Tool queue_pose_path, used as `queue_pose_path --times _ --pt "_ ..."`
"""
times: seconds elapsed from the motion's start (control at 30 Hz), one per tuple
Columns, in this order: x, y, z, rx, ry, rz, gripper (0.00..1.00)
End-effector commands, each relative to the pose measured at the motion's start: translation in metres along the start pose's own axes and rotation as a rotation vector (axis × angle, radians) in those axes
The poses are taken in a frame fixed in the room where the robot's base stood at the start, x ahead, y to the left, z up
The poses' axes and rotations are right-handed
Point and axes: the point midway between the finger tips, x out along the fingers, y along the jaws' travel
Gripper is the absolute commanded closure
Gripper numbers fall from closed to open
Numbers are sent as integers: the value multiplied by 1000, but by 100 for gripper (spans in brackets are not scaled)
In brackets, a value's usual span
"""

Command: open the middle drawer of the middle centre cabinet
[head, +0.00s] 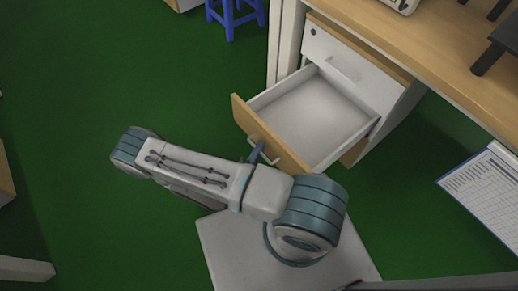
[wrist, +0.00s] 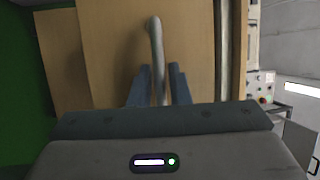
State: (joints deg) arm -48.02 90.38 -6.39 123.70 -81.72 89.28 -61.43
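The cabinet (head: 382,97) stands under the desk, and its white top drawer front (head: 350,68) is closed. Below it, a drawer with a white inside (head: 315,112) and a wooden front (head: 241,113) is pulled far out and empty. My gripper (head: 257,152) is at that front, at its pale handle (head: 272,158). In the wrist view, the handle bar (wrist: 155,38) runs between the two blue fingers (wrist: 160,78), which are close on either side of it.
The wooden desk top (head: 445,50) is above the cabinet at the right. A clipboard with a printed sheet (head: 487,193) is at the lower right. A blue stool (head: 235,18) stands at the back. Green floor (head: 100,70) is clear at the left.

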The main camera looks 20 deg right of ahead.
Motion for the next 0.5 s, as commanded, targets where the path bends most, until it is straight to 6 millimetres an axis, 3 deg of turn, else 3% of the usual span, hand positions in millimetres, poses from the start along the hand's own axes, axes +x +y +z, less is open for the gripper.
queue_pose_path --times 0.33,0.5 --pt "-3 0 1 1 -2 0 82" --pt "-26 -1 1 2 -6 2 82"
